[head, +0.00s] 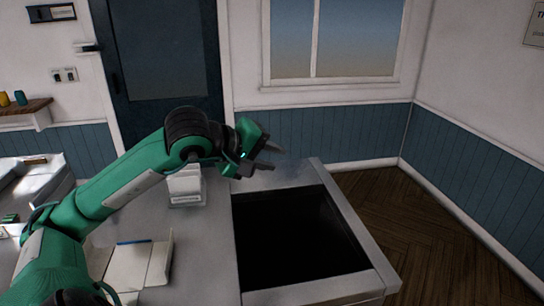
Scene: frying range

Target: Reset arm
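My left arm comes in from the left, bent at the elbow. My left gripper (272,158) is in the air near the back left corner of the dark basin (300,238) of the frying range. Its two fingers are spread apart, with nothing between them. My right gripper is not in view.
A metal counter (206,246) runs left of the basin. A stack of white containers (185,186) stands on it behind my arm. A pale open tray (140,264) lies nearer. A wooden shelf (26,111) holds small cups at the left. The floor (425,225) at the right is clear.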

